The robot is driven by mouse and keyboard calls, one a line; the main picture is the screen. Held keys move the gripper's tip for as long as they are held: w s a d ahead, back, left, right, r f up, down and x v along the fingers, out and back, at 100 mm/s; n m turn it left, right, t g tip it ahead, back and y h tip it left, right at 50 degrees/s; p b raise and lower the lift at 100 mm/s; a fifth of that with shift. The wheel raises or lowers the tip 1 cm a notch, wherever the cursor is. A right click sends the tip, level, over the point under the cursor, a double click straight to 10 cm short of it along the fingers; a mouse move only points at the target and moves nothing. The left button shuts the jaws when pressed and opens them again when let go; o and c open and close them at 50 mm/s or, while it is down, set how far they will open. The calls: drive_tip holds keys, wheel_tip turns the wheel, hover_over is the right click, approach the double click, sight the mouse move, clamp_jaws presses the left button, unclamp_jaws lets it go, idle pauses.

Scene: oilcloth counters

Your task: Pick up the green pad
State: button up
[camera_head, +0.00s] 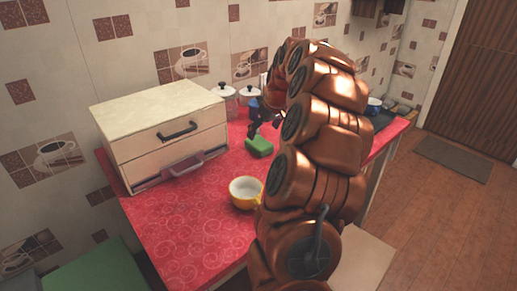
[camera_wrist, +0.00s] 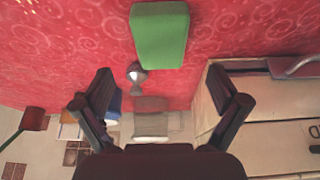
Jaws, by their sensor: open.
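The green pad (camera_head: 259,146) lies on the red patterned counter (camera_head: 190,225), to the right of the cream drawer box. In the wrist view the green pad (camera_wrist: 160,34) shows whole at the top middle, beyond the fingertips. My gripper (camera_head: 262,118) is above and just behind the pad in the head view, apart from it. In the wrist view my gripper (camera_wrist: 162,88) has its two dark fingers spread wide with nothing between them. My copper-coloured arm hides part of the counter in the head view.
The cream drawer box (camera_head: 160,125) stands left of the pad, with its lower drawer handle (camera_head: 183,165) sticking out. A yellow cup (camera_head: 245,191) stands nearer the front. White lidded jars (camera_head: 224,92) stand behind. The counter's left front is clear.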

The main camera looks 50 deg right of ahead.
sight(260, 142)
drive_tip(key=shift+x, duration=3.15)
drive_tip(key=shift+s+f, duration=0.1)
drive_tip(key=shift+f, duration=0.2)
drive_tip(key=c, duration=0.9)
